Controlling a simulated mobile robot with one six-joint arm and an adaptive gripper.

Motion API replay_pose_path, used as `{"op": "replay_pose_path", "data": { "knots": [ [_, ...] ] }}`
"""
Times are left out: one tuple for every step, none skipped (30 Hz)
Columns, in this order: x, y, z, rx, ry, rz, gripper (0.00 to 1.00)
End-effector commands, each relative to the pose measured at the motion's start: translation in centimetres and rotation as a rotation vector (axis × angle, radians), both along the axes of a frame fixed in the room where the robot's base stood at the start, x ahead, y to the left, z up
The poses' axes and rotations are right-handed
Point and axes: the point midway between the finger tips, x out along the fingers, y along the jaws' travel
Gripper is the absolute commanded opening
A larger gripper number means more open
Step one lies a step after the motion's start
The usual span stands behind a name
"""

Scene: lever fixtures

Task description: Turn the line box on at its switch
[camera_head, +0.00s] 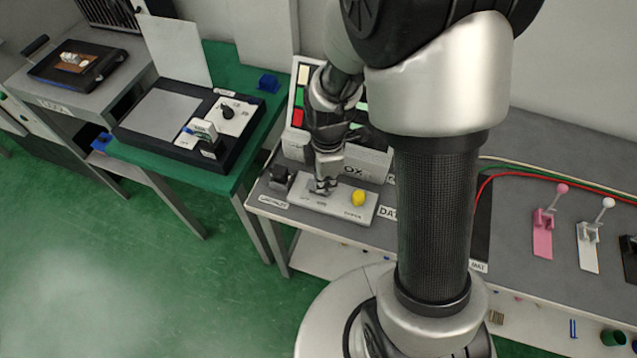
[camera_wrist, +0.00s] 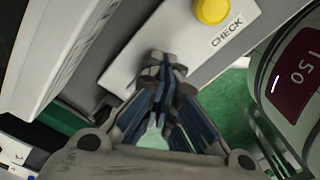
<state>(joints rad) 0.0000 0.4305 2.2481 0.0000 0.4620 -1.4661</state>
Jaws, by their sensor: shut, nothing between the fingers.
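The line box (camera_head: 365,165) is a pale box on the grey bench, partly hidden behind my arm, with the letters "OX" showing. In front of it lies a light grey panel (camera_head: 340,208) with a yellow button (camera_head: 359,198) at its right end. The wrist view shows the panel (camera_wrist: 150,42), the yellow button (camera_wrist: 211,10) and a "CHECK" label. My gripper (camera_head: 323,188) is shut and empty, pointing down over the left-middle part of the panel; its fingertips (camera_wrist: 165,65) cover that part. The switch is hidden there; I cannot tell its position or whether I touch it.
Pink (camera_head: 544,232) and white (camera_head: 588,245) levers stand at the right. A green table (camera_head: 240,150) is at the left.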

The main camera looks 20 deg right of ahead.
Motion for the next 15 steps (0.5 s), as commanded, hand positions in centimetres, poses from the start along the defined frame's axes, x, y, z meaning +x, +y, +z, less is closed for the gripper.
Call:
{"op": "replay_pose_path", "data": {
  "knots": [
    [0.0,0.0,-0.1,0.000,0.002,0.000,0.00],
    [-0.1,0.0,-0.1,0.000,0.002,0.000,0.00],
    [-0.1,0.0,0.0,0.000,0.002,0.000,0.00],
    [-0.1,0.0,0.1,0.000,0.002,0.000,0.00],
    [-0.1,0.0,0.2,0.000,0.002,0.000,0.00],
    [-0.1,0.0,0.5,0.000,0.002,0.000,0.00],
    [-0.1,0.0,0.7,0.000,0.002,0.000,0.00],
    [-0.1,0.0,0.9,0.000,0.001,0.000,0.00],
    [0.0,0.0,1.3,0.000,0.001,0.000,0.00],
    [0.0,0.0,1.6,0.000,0.001,0.000,0.00],
    [0.0,0.0,1.8,0.000,0.001,0.000,0.00],
    [0.0,0.0,2.2,0.000,0.001,0.000,0.00],
    [0.0,0.0,2.4,0.000,0.001,0.000,0.00],
    [0.0,0.0,2.7,0.000,0.001,0.000,0.00],
    [0.0,0.0,3.0,0.000,0.001,0.000,0.00]
  ]
}}
